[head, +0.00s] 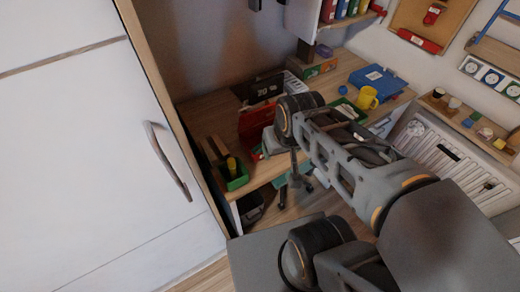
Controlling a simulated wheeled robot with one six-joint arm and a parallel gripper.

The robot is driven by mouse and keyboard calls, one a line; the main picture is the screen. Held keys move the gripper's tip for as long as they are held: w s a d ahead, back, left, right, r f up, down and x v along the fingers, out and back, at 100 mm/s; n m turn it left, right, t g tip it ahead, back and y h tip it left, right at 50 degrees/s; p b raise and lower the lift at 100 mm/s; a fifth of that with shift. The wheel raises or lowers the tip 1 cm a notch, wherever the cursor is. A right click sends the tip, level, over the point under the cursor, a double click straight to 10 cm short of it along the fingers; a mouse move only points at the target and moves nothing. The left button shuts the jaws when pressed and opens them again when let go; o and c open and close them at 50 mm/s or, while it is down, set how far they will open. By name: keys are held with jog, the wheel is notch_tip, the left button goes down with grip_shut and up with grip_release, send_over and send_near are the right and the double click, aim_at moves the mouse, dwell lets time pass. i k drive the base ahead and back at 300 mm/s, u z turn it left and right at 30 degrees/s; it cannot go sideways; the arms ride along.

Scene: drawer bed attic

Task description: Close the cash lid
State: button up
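A red box (254,126), which looks like the cash box, stands on the wooden desk left of my wrist. A red panel on it seems raised, but my arm hides its right side and I cannot tell how far its lid is open. My gripper (268,146) is at the end of my arm, right in front of the red box and close to it. Its fingers are small and partly hidden, so whether they touch the box or are apart cannot be made out.
A green tray (238,178) with dark items sits at the desk's front left. A yellow mug (367,97) and a blue binder (377,80) are at the back right. A dark display (266,88) stands behind the box. A white cabinet (100,150) fills the left.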

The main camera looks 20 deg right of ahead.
aim_at(254, 118)
jog(key=k, duration=0.5)
jog(key=z, duration=0.8)
jog(key=i, duration=0.85)
jog(key=u, duration=1.7)
